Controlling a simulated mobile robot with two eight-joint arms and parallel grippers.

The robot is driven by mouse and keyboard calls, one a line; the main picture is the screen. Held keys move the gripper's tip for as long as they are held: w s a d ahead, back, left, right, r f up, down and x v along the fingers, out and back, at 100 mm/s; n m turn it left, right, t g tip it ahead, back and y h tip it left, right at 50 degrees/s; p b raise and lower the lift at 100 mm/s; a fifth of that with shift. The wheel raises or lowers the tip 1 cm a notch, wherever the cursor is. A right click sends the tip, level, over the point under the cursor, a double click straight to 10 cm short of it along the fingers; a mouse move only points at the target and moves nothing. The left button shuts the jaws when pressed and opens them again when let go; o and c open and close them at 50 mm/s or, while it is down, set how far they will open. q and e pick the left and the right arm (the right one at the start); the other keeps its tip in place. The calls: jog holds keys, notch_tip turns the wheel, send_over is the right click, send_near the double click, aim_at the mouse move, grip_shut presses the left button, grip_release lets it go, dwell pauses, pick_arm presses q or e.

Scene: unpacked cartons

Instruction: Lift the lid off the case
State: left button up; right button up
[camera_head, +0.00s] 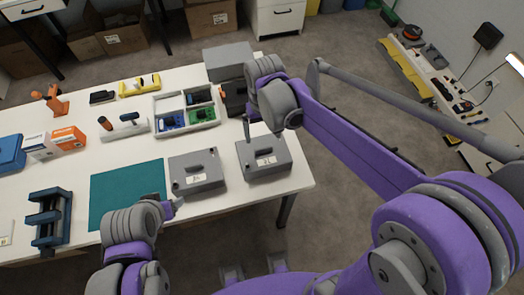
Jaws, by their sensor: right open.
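Each seems closed, but I cannot make out a lid seam. My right gripper (262,132) is open, pointing down just behind and above the right case, apart from it as far as I can see. My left gripper (175,204) is low at the table's front edge, in front of the left case; its fingers are small and partly hidden by the wrist.
A green mat (125,190) lies left of the cases. A white divided tray (187,112) with coloured parts is behind them. A grey box (228,62) stands at the back right. A blue vise-like stand (50,217) is at the front left.

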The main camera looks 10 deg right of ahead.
aim_at(264, 147)
notch_tip(264, 147, down, 7)
jog(key=shift+s+r, duration=0.1)
jog(key=shift+s, duration=0.05)
dwell(0.4)
jog(key=c, duration=1.5)
notch_tip(264, 147, up, 10)
jog(key=shift+r, duration=0.1)
